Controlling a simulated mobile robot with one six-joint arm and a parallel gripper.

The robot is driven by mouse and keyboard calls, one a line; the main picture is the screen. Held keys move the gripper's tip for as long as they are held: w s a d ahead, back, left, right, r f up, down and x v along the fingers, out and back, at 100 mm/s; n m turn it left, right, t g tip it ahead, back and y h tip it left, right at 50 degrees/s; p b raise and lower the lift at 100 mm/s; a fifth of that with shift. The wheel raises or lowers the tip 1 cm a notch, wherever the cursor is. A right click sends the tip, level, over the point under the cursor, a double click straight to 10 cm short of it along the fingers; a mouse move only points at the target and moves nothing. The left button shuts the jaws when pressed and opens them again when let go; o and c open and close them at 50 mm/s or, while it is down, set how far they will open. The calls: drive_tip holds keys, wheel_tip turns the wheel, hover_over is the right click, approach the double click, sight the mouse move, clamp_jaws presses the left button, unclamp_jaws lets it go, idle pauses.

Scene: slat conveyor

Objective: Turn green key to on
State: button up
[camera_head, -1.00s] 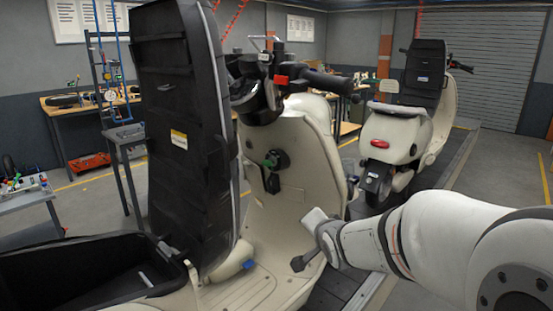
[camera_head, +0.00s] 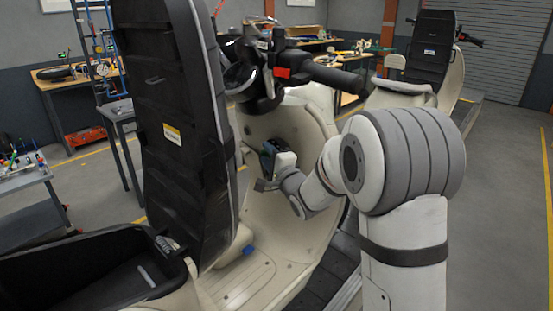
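The cream scooter's front panel (camera_head: 283,228) stands in the middle of the head view, below the handlebar. My gripper (camera_head: 266,170) is up against or just in front of this panel, where the key switch sits. The green key itself is hidden behind the gripper. A small dark blue-green patch shows at the gripper's upper left; I cannot tell whether it is the switch or part of the gripper. The fingers are small and partly covered, so I cannot see whether they are open or shut, or whether they touch the key.
The scooter's raised black seat (camera_head: 176,110) stands close left of my gripper. The handlebar (camera_head: 320,72) is just above it. A second scooter (camera_head: 432,60) stands behind my arm. Workbenches line the back, and the floor at right is clear.

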drive_tip(key=shift+x, duration=0.95)
clamp_jaws()
